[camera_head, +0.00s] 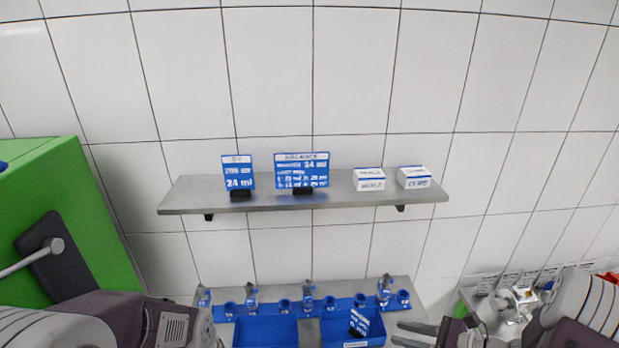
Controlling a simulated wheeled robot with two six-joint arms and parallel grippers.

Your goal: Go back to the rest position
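My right gripper (402,333) comes in from the lower right. Its two grey fingers point left and are apart, with nothing visible between them. They are just right of a blue bin (375,340) at the bottom edge of the view. My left arm (120,322) comes in from the lower left, and its wrist ends left of the blue rack. The fingers of my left gripper do not show.
A blue rack (345,304) with several cups and metal fittings stands below the grey shelf (215,201). Two blue signs and two white boxes (369,180) are on the shelf. A green panel (50,200) stands left. Metal parts (515,300) lie at right.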

